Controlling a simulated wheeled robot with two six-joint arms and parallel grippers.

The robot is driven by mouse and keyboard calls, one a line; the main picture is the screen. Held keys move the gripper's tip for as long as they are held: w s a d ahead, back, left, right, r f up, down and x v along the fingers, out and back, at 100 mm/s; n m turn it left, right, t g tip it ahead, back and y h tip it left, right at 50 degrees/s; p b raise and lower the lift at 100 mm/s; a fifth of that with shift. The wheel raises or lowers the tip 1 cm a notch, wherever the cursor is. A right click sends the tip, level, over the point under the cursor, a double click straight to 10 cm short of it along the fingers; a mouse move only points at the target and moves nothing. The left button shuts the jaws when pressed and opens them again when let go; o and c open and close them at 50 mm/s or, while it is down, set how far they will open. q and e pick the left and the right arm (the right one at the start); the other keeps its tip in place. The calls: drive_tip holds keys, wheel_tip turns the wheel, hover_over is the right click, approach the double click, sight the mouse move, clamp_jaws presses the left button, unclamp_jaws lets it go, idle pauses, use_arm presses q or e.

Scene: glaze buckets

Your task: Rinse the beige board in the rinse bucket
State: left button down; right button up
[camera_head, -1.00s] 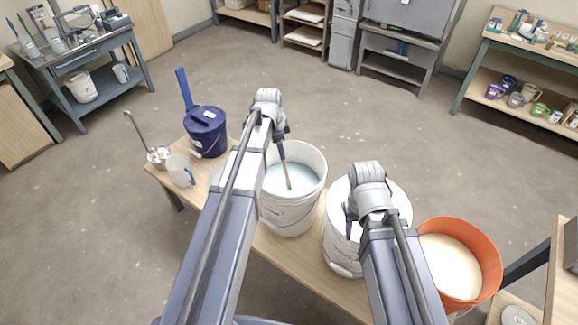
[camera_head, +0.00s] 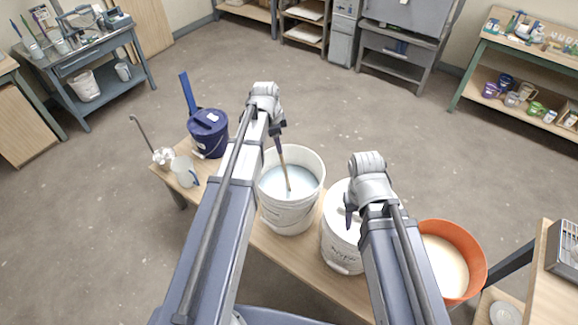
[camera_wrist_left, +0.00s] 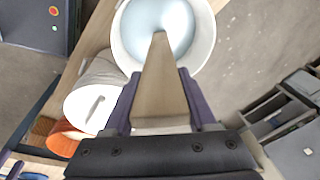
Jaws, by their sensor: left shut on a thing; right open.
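The beige board (camera_head: 286,170) is a narrow strip in my left gripper (camera_head: 278,130). In the head view it slants down into the open white bucket (camera_head: 288,215) and its lower end meets the pale blue liquid. How deep it reaches is hidden. The left wrist view shows the board (camera_wrist_left: 160,85) between the fingers of the left gripper (camera_wrist_left: 160,115), pointing into the white bucket (camera_wrist_left: 206,45). My right gripper (camera_head: 350,208) is open and empty above the lidded white bucket (camera_head: 340,245). No label is readable on the open bucket.
An orange bucket (camera_head: 474,270) with cream liquid stands right of the lidded bucket. A dark blue bucket (camera_head: 208,140), a clear jug (camera_head: 183,171) and a ladle-like tool (camera_head: 141,135) stand at the bench's left end. The floor behind the bench is clear.

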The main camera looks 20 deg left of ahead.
wheel_tip(320, 180, up, 15)
drive_tip(key=p, duration=1.4)
idle(0.5)
wheel_tip(320, 180, up, 5)
drive_tip(key=p, duration=0.5)
drive_tip(key=shift+f, duration=0.15)
idle(0.4)
